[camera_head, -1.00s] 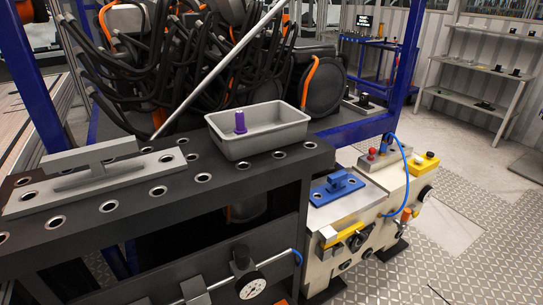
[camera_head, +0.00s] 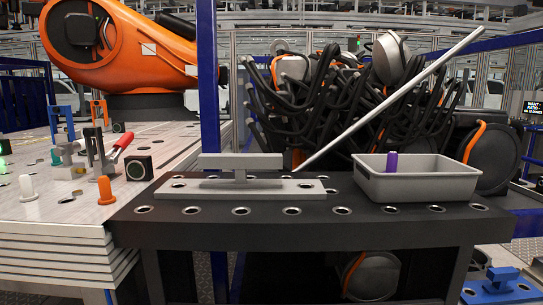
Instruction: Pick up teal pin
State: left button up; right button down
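A small teal pin (camera_head: 56,157) stands on the light metal table (camera_head: 60,240) at the left of the head view, behind a white pin and beside a clamp. It is small and far off, so its exact shape is hard to tell. Neither of my grippers shows in the head view, so I cannot see whether they are open or hold anything.
A white pin (camera_head: 27,188) and an orange pin (camera_head: 105,190) stand near the light table's front. A red-handled clamp (camera_head: 112,155) is behind them. A grey bin (camera_head: 425,183) holding a purple pin (camera_head: 391,162) sits on the dark table (camera_head: 300,228). A blue post (camera_head: 208,90) rises between.

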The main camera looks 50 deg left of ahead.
aim_at(57, 161)
jog(key=u, duration=2.9)
jog(key=z, duration=0.75)
jog(key=j+z, duration=0.75)
jog(key=j, duration=0.15)
jog(key=k+j+z, duration=0.15)
jog(key=j+z, duration=0.25)
